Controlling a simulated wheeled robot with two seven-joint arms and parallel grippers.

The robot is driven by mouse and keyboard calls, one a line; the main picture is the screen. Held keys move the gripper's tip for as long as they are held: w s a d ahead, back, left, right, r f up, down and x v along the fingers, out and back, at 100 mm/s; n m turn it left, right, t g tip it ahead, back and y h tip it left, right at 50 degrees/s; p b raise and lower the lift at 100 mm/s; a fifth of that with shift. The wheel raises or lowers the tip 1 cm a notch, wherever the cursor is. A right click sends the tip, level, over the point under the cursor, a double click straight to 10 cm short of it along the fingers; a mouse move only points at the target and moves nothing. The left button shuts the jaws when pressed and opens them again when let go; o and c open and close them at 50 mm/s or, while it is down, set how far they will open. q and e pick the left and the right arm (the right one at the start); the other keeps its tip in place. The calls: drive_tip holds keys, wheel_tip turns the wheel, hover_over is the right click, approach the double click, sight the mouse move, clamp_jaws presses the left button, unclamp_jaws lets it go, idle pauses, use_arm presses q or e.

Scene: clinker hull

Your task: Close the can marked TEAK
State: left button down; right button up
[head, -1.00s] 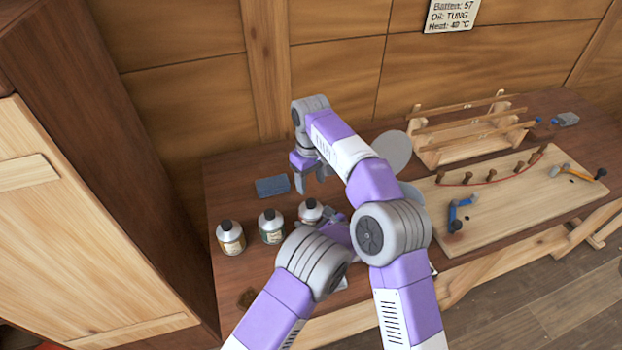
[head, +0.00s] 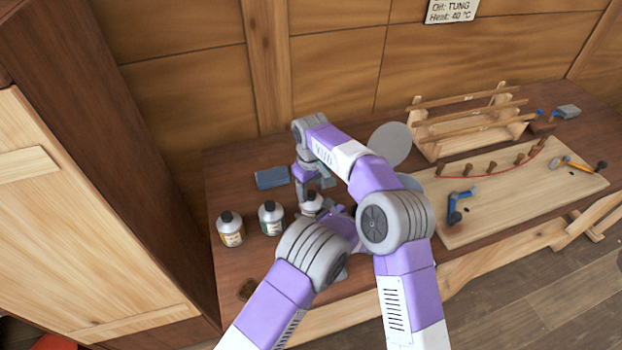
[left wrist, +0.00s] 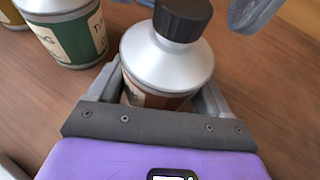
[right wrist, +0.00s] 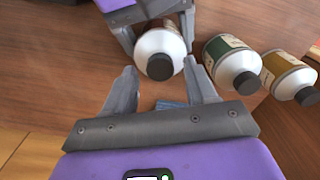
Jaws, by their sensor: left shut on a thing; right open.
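A white-shouldered can with a black cap and a reddish-brown label (left wrist: 168,62) stands at the right end of a row of cans. Its label text cannot be read. In the head view this can (head: 311,203) is partly hidden by my arms. My left gripper (left wrist: 163,88) is shut on the can's body, a finger on each side. My right gripper (right wrist: 160,72) is open, its fingers pointing down just above and around the black cap (right wrist: 160,67), apparently not gripping it. The cap sits on top of the can; whether it is tight cannot be told.
A green-labelled can, seemingly TUNG (head: 271,218), and a yellow-brown-labelled can (head: 230,229) stand to the left. A blue-grey block (head: 272,178) lies behind. A wooden rack (head: 470,125) and a pegged board (head: 520,190) are at the right.

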drive_tip(key=shift+f, duration=0.45)
drive_tip(key=shift+c, duration=0.2)
clamp_jaws()
drive_tip(key=m, duration=0.3)
drive_tip(key=shift+o, duration=0.3)
unclamp_jaws()
